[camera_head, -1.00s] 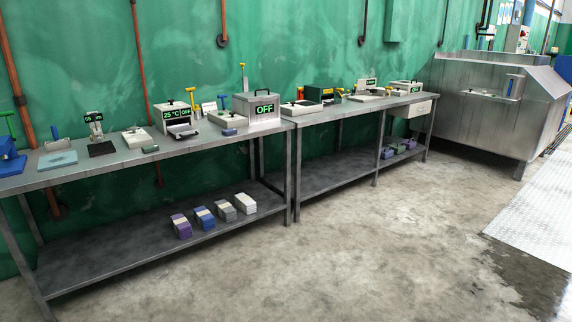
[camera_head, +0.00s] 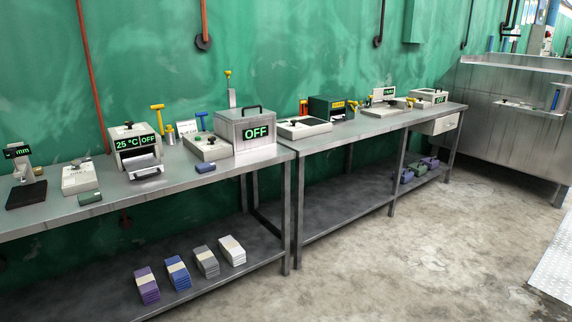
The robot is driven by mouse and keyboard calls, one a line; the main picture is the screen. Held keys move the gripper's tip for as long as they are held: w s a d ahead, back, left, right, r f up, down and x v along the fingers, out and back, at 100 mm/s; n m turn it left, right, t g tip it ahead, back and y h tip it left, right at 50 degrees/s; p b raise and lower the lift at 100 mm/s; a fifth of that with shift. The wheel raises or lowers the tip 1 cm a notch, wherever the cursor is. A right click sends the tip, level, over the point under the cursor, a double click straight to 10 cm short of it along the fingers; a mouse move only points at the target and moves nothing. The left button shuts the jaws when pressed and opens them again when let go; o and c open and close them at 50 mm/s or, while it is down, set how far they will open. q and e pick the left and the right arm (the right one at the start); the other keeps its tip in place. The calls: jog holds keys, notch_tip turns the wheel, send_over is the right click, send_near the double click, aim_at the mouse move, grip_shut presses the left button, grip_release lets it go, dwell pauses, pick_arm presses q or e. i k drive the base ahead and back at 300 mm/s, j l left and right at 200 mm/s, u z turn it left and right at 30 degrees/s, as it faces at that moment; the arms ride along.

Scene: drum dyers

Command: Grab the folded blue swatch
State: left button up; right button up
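A folded blue stack with a pale band (camera_head: 178,272) lies on the lower shelf of the left bench, between a purple stack (camera_head: 147,285) and a grey stack (camera_head: 206,262). A white stack (camera_head: 232,250) lies to the right of the grey one. A small dark blue folded piece (camera_head: 205,167) lies on the bench top, in front of a flat pale device. I cannot tell which blue item is the swatch. A small green piece (camera_head: 90,197) lies further left on the bench top. Neither of my grippers is in view.
The left bench (camera_head: 190,182) carries a box marked OFF (camera_head: 246,131) and a 25 °C device (camera_head: 138,150). A second bench (camera_head: 400,124) adjoins on the right, with several small bundles on its lower shelf. A steel tank (camera_head: 510,125) stands far right. The concrete floor (camera_head: 400,255) in front is clear.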

aim_at(206, 166)
jog(key=i+u, duration=0.1)
jog(key=i, duration=0.5)
jog(key=i+l+u, duration=0.15)
jog(key=i, duration=0.4)
jog(key=i+l+u, duration=0.1)
jog(key=i, duration=0.5)
jog(key=i+l+u, duration=0.35)
jog(key=i, duration=0.15)
jog(key=i+l+u, duration=0.35)
jog(key=i, duration=0.15)
jog(key=i+l+u, duration=0.4)
